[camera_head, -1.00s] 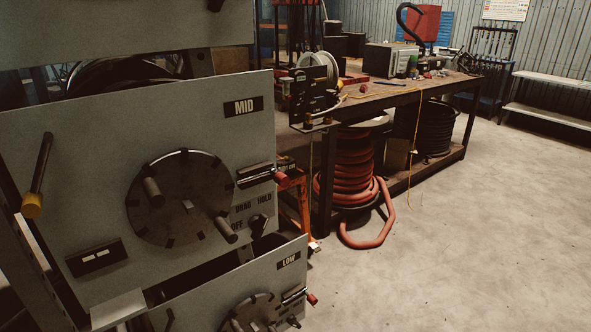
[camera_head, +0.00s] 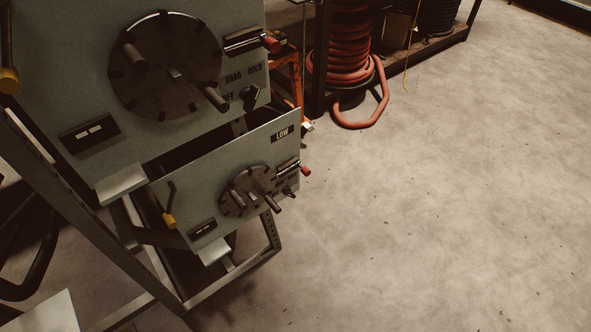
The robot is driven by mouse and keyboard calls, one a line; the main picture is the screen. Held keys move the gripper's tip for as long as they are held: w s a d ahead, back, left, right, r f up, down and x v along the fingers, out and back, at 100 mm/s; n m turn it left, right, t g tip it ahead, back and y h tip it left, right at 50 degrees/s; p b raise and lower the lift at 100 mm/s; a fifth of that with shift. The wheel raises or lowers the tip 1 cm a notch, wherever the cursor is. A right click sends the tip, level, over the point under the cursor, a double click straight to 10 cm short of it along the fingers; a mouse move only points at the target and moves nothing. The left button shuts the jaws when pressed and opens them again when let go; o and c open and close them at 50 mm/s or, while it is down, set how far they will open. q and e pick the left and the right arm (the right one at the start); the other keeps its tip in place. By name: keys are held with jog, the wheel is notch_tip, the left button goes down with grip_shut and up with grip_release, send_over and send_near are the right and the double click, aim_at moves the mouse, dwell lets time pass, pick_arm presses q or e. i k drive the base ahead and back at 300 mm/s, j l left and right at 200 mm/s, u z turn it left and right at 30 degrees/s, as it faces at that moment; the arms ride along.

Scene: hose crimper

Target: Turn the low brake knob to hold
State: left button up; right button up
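The LOW panel (camera_head: 213,193) is a grey plate in the lower middle of the head view, below the larger MID panel. It carries a dark round disc (camera_head: 238,192) with peg handles, and a red-tipped lever at its right edge. A small dark knob (camera_head: 288,191) sits right of the disc, under the lever; it is likely the low brake knob. Its pointing direction and markings are too small to read. Neither of my grippers is in view.
The MID panel (camera_head: 80,95) has its own disc, and a dark knob (camera_head: 250,97) near the words DRAG, HOLD and OFF. A metal frame (camera_head: 85,220) supports the panels. A red hose coil (camera_head: 350,50) stands behind. Open concrete floor (camera_head: 430,200) lies to the right.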

aim_at(287, 190)
jog(key=i+l+u, duration=0.1)
jog(key=l, duration=0.25)
jog(key=i+l+u, duration=0.1)
jog(key=l, duration=0.25)
jog(key=i+l+u, duration=0.1)
jog(key=l, duration=0.25)
jog(key=i+l+u, duration=0.1)
jog(key=l, duration=0.25)
jog(key=i+l, duration=0.2)
jog(key=l, duration=0.2)
jog(key=j+u, duration=0.05)
